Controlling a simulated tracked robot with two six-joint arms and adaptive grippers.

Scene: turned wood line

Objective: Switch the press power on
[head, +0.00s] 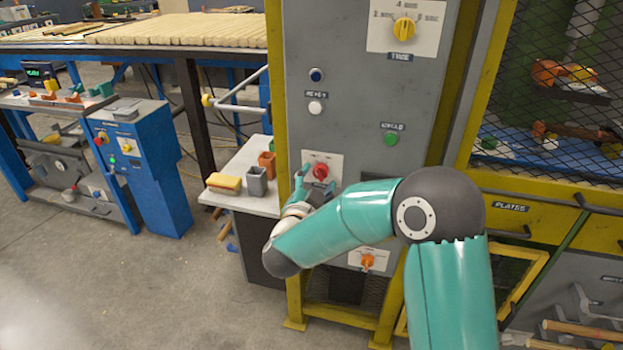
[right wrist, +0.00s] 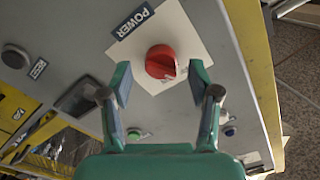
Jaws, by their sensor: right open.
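The power switch is a red rotary knob (head: 320,171) on a white plate, on the grey front of the press cabinet (head: 360,110). In the right wrist view the red knob (right wrist: 160,62) sits beside a dark label reading POWER (right wrist: 133,22). A pale line marks its face. My right gripper (head: 317,181) is open in front of the knob. In the right wrist view its two fingers (right wrist: 160,75) lie to either side of the knob and just short of it, with visible gaps. My left gripper is not in view.
Above the knob are a white button (head: 315,107), a blue button (head: 316,75), a green button (head: 391,139) and a yellow selector (head: 404,28). An orange knob (head: 367,261) sits below. A small table (head: 240,200) with blocks stands at the left.

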